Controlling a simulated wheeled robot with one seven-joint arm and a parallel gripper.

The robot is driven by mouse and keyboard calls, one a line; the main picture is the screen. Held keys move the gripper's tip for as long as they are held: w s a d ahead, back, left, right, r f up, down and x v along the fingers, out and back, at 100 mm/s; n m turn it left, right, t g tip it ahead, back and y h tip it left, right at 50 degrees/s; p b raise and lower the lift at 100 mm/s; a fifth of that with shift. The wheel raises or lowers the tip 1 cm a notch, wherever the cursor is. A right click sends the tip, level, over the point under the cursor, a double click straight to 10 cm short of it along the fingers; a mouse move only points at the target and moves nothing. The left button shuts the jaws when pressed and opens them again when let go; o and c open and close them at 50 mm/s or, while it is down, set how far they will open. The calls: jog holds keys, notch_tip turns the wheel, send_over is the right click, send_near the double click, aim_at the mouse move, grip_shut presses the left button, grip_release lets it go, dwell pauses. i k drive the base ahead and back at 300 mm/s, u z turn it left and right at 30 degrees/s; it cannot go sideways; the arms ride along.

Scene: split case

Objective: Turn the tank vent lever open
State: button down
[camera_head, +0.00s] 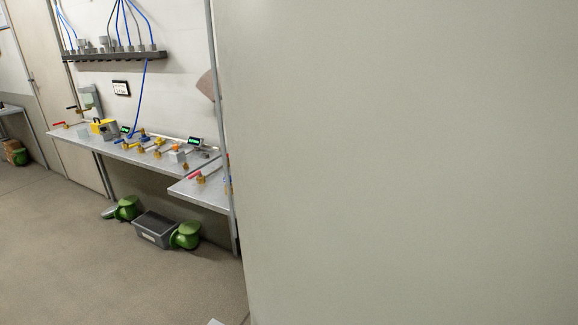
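Several valves with coloured lever handles sit on a grey bench (110,146) along the back wall. One valve with a red lever (194,174) stands on the nearer bench section (205,192) at the right. Another red lever (59,124) is at the bench's far left end. Valves with yellow and orange parts (157,148) stand in the middle. I cannot tell which lever is the tank vent. My gripper is not in view.
A large pale panel (400,160) fills the right side, close by. A grey bin (154,229) and green containers (126,207) (186,235) stand on the floor under the bench. Blue hoses (140,90) hang from a wall rack (115,56). The floor (80,260) at left is clear.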

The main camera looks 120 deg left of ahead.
aim_at(199, 172)
jog(key=z, duration=0.05)
jog(key=k, duration=2.45)
jog(key=u, duration=3.1)
jog(key=i, duration=1.05)
jog(key=u, duration=0.1)
